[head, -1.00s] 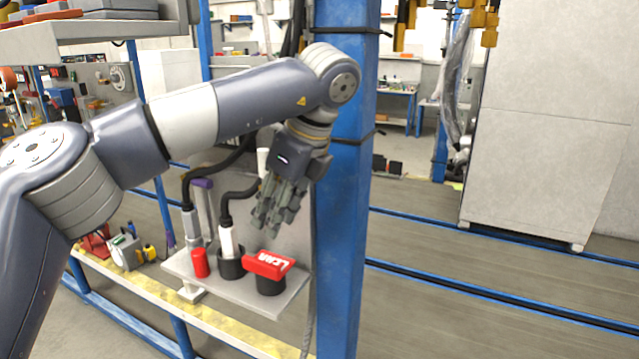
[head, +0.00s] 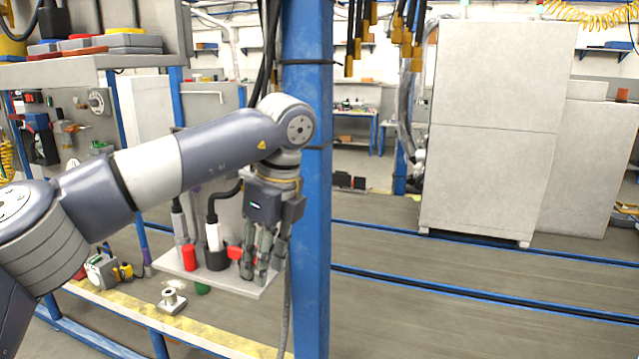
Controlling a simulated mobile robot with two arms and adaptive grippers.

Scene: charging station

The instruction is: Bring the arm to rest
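My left arm reaches in from the left, and its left gripper (head: 262,272) hangs fingers down in front of the small grey shelf (head: 240,287). The fingers cover part of a red-topped item (head: 237,253) on that shelf. Whether the fingers touch it, and how far apart they are, I cannot tell. Two cables with white and grey connector ends (head: 213,237) stand at the shelf, one in a black holder (head: 217,261). A red cylinder (head: 189,258) is beside them. My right gripper is not in view.
A blue upright post (head: 317,200) stands just right of the gripper. A bench with a yellow edge (head: 190,325) runs below, holding a small metal fitting (head: 172,301). Tall grey cabinets (head: 490,130) stand at the right. The floor (head: 430,300) between is open, crossed by blue rails.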

